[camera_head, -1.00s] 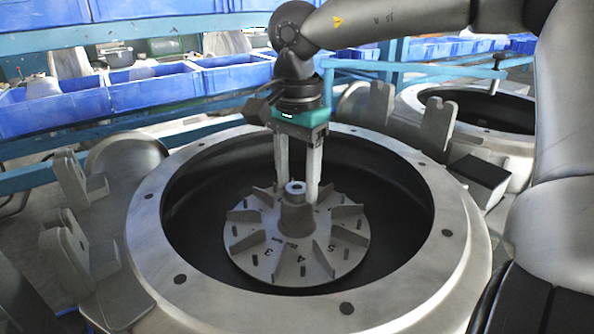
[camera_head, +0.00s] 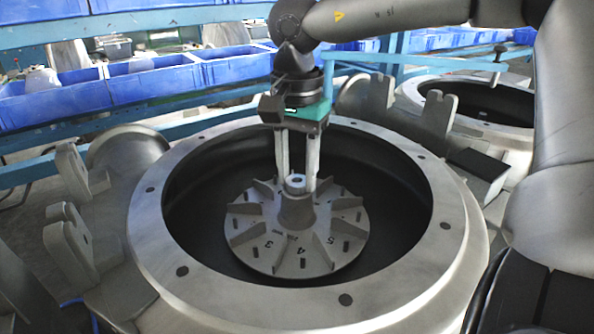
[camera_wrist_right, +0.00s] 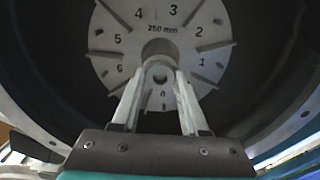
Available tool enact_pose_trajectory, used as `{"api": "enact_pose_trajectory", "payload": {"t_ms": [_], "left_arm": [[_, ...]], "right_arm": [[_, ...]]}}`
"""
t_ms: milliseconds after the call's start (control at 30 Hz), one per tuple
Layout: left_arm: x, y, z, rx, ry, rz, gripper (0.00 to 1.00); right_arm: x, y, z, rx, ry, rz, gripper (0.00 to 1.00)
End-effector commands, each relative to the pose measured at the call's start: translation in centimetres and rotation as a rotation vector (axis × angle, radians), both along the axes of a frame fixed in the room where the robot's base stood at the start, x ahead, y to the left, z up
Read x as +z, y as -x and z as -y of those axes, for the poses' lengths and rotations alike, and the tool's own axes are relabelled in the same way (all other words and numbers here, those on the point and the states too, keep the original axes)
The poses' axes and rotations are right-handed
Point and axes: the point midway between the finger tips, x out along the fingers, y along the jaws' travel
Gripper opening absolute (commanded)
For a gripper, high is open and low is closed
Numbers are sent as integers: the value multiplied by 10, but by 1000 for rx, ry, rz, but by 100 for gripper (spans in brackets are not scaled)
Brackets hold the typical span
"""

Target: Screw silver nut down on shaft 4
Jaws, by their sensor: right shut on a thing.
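My right gripper (camera_head: 298,182) points straight down over the middle of a finned grey impeller disc (camera_head: 258,254). Its two fingers are closed on the sides of a small silver ring-shaped piece (camera_head: 296,183), which looks like the silver nut, at the top of the central hub (camera_head: 296,213). In the wrist view the ring (camera_wrist_right: 159,76), with a dark hole, sits between the fingertips (camera_wrist_right: 160,80). Number 4 (camera_wrist_right: 151,13) is one of several numbers marked on the disc. Whether the ring sits flush on the hub cannot be told. My left gripper is not in view.
The impeller sits inside a deep round housing with a wide bolted rim (camera_head: 462,262). A second housing (camera_head: 500,105) stands at the back right. Metal brackets (camera_head: 68,240) flank the rim on the left, and blue bins (camera_head: 60,105) line the back.

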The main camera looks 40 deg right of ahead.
Motion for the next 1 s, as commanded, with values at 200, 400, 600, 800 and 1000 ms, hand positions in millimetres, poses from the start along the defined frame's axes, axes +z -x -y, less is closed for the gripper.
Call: {"api": "enact_pose_trajectory", "payload": {"t_ms": [200, 400, 600, 800, 1000], "left_arm": [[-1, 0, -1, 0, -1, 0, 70], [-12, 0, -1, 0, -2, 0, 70], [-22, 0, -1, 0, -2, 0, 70], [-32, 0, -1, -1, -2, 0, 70], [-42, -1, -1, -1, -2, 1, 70]], "right_arm": [[0, 0, 0, -16, 1, 2, 0], [-1, -1, 0, -180, 2, 4, 0], [-1, -1, 0, -378, 2, 4, 0], [-1, -1, 0, -588, 2, 5, 0], [-1, -1, 0, -809, 2, 4, 0]]}}
